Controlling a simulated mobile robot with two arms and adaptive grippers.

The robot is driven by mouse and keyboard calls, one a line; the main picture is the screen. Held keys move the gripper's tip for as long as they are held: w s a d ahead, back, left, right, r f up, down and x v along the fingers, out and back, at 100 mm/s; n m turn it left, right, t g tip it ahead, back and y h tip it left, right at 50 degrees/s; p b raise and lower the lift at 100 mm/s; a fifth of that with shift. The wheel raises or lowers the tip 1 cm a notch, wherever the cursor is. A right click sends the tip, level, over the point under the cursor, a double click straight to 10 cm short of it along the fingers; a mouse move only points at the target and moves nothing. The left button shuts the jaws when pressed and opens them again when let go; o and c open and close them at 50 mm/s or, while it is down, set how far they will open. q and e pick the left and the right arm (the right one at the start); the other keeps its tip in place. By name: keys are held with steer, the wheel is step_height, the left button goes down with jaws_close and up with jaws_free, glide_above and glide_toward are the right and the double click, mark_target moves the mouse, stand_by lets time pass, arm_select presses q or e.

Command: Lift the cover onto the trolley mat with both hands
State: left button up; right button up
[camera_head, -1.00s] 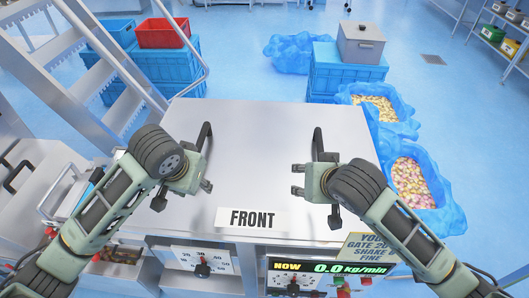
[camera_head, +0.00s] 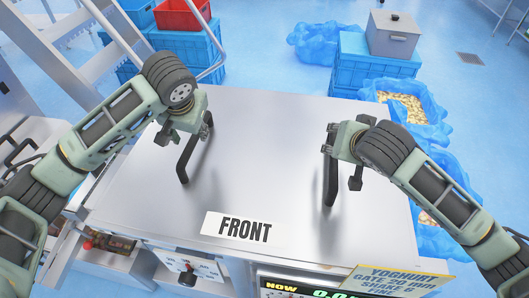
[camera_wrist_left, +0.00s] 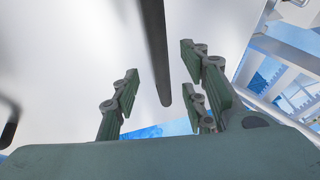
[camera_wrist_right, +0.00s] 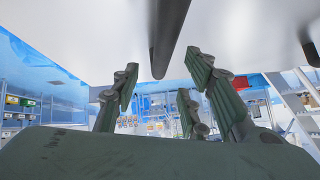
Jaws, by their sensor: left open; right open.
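The cover (camera_head: 265,150) is a flat, shiny metal lid with a FRONT label (camera_head: 243,229) and two black bar handles. My left gripper (camera_head: 208,128) is open at the left handle (camera_head: 186,160). In the left wrist view that handle (camera_wrist_left: 155,45) shows between the spread fingers (camera_wrist_left: 160,75). My right gripper (camera_head: 328,141) is open at the right handle (camera_head: 330,185). In the right wrist view that handle (camera_wrist_right: 168,35) shows between the spread fingers (camera_wrist_right: 162,70). I cannot tell whether the fingers touch the handles. No trolley mat is recognisable.
Blue crates (camera_head: 345,62) with a grey lidded box (camera_head: 393,34) stand behind on the right. Blue-lined bins of snacks (camera_head: 405,105) stand beside the cover. A metal stair (camera_head: 95,65) and a red bin (camera_head: 181,14) are at the back left. A control panel (camera_head: 300,290) is below the front edge.

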mark_target(193, 138)
arm_select(q)
steer(key=x, duration=0.6)
steer(key=shift+w+a+f, duration=0.1)
steer(key=shift+w+f, duration=0.05)
steer(key=shift+f, duration=0.15)
arm_select(e)
steer(key=x, duration=0.6)
steer(key=shift+w+f, duration=0.15)
steer(key=shift+w, duration=0.05)
arm_select(q)
jaws_close()
arm_select(e)
jaws_close()
